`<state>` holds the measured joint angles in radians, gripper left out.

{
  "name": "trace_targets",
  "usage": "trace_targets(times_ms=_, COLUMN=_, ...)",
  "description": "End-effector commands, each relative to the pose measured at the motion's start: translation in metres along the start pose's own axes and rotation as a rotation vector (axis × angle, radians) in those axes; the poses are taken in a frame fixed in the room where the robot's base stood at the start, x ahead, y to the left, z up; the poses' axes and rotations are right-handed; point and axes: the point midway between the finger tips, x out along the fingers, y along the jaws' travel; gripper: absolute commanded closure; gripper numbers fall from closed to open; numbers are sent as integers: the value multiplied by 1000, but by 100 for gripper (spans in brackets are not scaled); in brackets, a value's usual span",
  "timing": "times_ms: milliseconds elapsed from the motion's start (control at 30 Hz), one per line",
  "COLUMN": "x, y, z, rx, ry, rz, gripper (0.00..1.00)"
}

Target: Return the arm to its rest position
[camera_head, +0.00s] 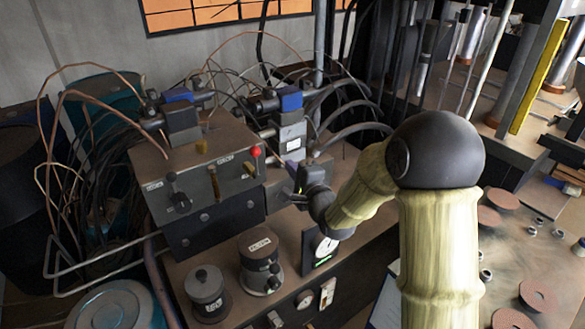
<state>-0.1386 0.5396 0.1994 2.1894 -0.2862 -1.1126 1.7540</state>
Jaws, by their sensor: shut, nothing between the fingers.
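My arm (440,240) rises from the lower right in a pale yellow sleeve. It bends at a dark round elbow (440,150) and reaches left and down to a dark wrist (322,207). My gripper (298,197) is small in the view, beside the right side of a grey metal control box (195,165) with a red knob (255,152) and levers. The gripper is shut and seems empty. Its fingertips are partly lost against the dark fittings, and I cannot tell whether they touch anything.
Copper tubes and black hoses (355,110) crowd behind the box. Two dark cylinders (207,295) and a round gauge (327,246) stand in front. Reddish discs (538,294) and small metal rings lie on the right-hand table. Teal drums (110,305) stand left.

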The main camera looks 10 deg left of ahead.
Motion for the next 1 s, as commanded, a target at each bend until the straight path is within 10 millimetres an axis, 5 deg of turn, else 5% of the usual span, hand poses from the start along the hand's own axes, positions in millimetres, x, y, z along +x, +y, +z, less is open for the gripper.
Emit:
trace_targets(times_ms=200, x=-6, y=1, z=-8, rx=-64, ry=29, rz=43, gripper=100)
trace_targets(times_ms=367, x=-32, y=10, z=-34, rx=-279, ry=103, rz=211, gripper=100)
trace_targets(times_ms=700, x=-148, y=41, z=-84, rx=-783, ry=96, rz=774, gripper=100)
trace_targets(times_ms=1000, x=-277, y=62, z=-82, rx=-1021, ry=-226, rz=1217, gripper=100)
